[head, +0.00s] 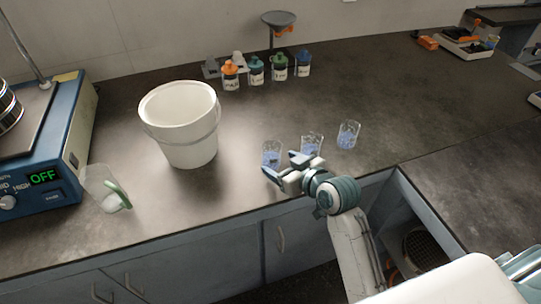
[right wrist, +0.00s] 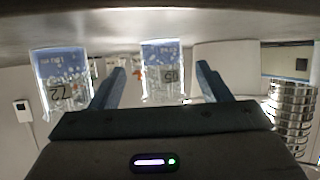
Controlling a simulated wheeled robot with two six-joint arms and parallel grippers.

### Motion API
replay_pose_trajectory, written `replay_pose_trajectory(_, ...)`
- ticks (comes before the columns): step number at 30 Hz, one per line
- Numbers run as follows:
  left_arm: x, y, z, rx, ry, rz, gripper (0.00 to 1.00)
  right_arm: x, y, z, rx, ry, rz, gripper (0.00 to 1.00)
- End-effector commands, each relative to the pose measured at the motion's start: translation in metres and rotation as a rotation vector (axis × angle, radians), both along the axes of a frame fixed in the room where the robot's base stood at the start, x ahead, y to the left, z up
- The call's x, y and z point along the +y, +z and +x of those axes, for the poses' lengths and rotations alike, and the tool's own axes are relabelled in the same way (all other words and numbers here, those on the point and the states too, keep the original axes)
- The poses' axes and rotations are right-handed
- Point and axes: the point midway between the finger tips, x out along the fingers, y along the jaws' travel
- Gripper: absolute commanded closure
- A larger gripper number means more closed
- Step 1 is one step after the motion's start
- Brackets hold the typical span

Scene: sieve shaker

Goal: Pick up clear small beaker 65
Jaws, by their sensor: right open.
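Clear small beaker 65 (right wrist: 163,75) holds blue grains and stands between the two finger directions of my right gripper in the right wrist view, which is upside down. Its label looks like 65. In the head view it appears to be the leftmost beaker (head: 271,152) of three on the dark counter. My right gripper (head: 286,165) is open and empty, low over the counter, just in front of this beaker; its fingers also show in the right wrist view (right wrist: 160,88). I cannot tell the exact gap to the beaker. My left gripper is not in view.
A beaker marked 72 (right wrist: 62,80) stands beside it, apparently the middle beaker (head: 313,142); another beaker (head: 348,135) is farther right. A white bucket (head: 182,125) stands left. Several capped bottles (head: 280,68) stand behind. A blue machine (head: 45,165) and a green-handled clear container (head: 105,188) are far left.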

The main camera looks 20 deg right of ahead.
Motion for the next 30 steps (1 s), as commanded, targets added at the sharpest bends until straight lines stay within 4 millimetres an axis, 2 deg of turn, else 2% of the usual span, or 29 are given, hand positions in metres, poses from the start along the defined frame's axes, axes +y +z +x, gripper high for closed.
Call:
replay_pose_trajectory(2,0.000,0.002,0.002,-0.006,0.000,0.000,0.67,0.003,0.000,0.008,0.000,0.000,0.003,0.30)
replay_pose_trajectory(9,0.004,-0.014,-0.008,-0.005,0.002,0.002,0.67,0.016,-0.010,0.039,0.001,-0.001,0.002,0.30)
replay_pose_trajectory(19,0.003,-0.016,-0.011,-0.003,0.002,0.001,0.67,0.018,-0.014,0.046,0.001,-0.001,-0.001,0.30)
replay_pose_trajectory(20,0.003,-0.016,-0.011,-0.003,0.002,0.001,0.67,0.018,-0.014,0.046,0.001,-0.001,-0.001,0.34)
replay_pose_trajectory(27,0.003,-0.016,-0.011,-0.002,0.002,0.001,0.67,0.018,-0.014,0.046,0.001,-0.001,0.000,0.80)
replay_pose_trajectory(30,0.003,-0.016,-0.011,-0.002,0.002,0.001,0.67,0.018,-0.014,0.046,0.001,-0.001,-0.001,0.80)
